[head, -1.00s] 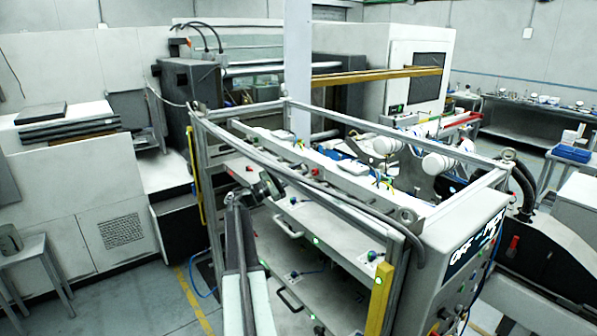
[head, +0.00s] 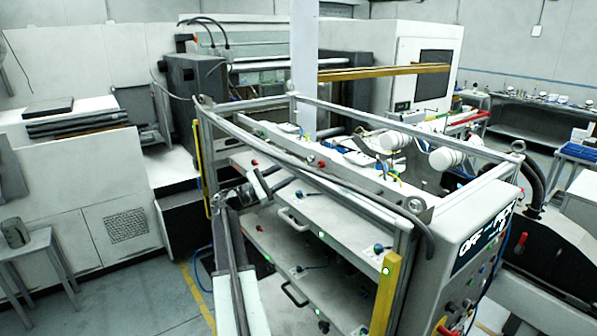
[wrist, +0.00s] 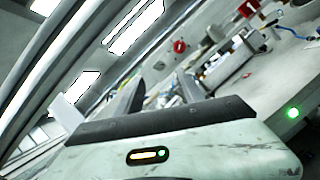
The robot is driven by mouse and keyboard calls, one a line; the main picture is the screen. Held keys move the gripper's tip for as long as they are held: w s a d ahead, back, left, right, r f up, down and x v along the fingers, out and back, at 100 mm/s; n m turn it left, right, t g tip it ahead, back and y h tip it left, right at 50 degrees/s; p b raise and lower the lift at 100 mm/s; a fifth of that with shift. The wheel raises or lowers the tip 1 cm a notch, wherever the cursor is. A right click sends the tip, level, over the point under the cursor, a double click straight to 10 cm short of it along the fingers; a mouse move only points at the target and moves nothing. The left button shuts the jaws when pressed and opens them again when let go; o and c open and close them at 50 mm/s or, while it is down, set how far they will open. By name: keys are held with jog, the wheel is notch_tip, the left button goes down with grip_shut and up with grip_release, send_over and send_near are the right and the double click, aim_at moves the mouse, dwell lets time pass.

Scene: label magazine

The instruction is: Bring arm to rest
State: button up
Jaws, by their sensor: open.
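My gripper (wrist: 160,84) shows in the wrist view with its two dark fingers spread apart and nothing between them. Its pale body carries a small lit indicator. The wrist view is steeply tilted, and beyond the fingers are blurred machine parts. In the head view my arm (head: 233,270) rises from the bottom edge, left of the frame's front post. Its bent end (head: 258,186) is by the left end of the metal-framed machine (head: 345,187). The fingers are too small there to make out, and I cannot tell whether the arm touches the frame.
A yellow post (head: 384,292) and a control cabinet (head: 470,250) stand right of my arm. White rollers (head: 440,157) lie inside the frame. A small grey table (head: 35,245) stands at the left. Some floor (head: 150,290) left of my arm is clear.

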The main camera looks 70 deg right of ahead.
jog(key=shift+w+a+f, duration=0.15)
jog(key=shift+w+a, duration=0.1)
jog(key=shift+a, duration=0.05)
